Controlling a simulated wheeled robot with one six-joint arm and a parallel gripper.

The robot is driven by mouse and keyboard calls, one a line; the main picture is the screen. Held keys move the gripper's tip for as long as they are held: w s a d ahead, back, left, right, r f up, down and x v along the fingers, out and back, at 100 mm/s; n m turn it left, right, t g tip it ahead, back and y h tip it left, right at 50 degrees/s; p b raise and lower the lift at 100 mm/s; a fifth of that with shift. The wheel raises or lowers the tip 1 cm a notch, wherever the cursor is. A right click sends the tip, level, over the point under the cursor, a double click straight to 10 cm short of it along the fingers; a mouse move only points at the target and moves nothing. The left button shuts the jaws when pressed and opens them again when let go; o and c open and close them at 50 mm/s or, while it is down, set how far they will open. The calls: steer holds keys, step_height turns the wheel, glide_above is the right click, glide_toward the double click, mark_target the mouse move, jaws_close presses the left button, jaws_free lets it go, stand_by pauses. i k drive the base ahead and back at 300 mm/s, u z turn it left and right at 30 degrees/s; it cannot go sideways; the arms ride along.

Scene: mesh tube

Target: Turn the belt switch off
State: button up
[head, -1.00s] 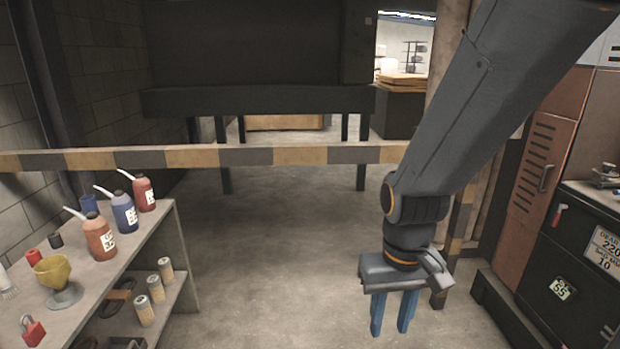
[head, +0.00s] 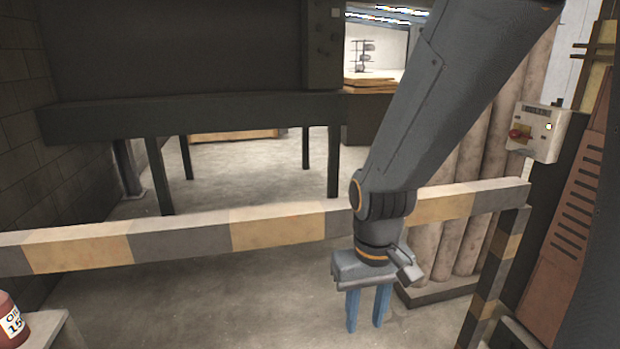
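My gripper (head: 367,326) hangs pointing down in front of the barrier, left of the box and lower in the picture. Its two blue fingers are apart with nothing between them. It touches nothing that I can see.
A black-and-yellow striped barrier (head: 280,232) crosses the view, with a striped post (head: 493,280) at its right end. Behind it stand a dark machine on legs (head: 190,120) and several upright rolls (head: 470,160). An oil bottle (head: 12,318) stands on a shelf at lower left.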

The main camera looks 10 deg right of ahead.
mark_target(513, 134)
steer(key=z, duration=0.75)
steer(key=i, duration=1.35)
steer(key=z, duration=0.9)
